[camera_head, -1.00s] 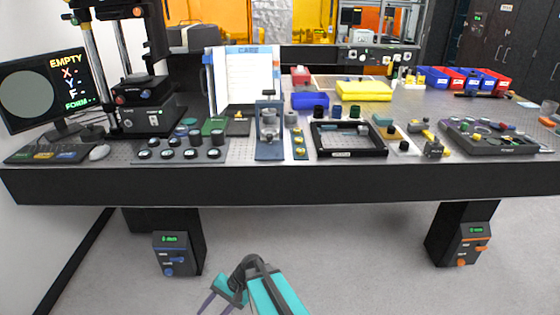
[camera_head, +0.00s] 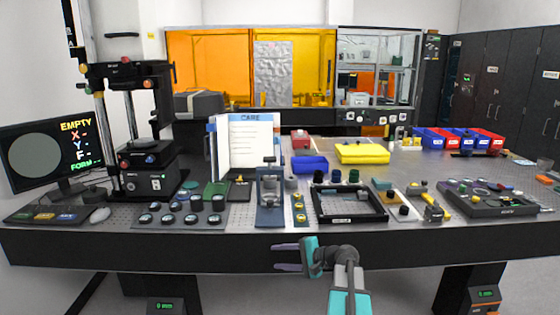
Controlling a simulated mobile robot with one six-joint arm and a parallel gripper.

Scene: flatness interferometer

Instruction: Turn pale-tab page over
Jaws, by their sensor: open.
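An upright flip booklet (camera_head: 252,150) headed "CARE" stands toward the back left of the bench, its white printed page facing me. A blue edge shows at its left side. No pale tab can be made out at this size. My gripper (camera_head: 278,257) is in front of the bench's dark front edge, below the booklet and apart from it. Its two grey-purple fingers point left, spread with nothing between them.
A blue stand (camera_head: 270,208) and a tray of round black-rimmed pieces (camera_head: 180,213) stand before the booklet. A black frame (camera_head: 350,218) lies right of them. A tall instrument (camera_head: 145,165) and monitor (camera_head: 42,155) are at left.

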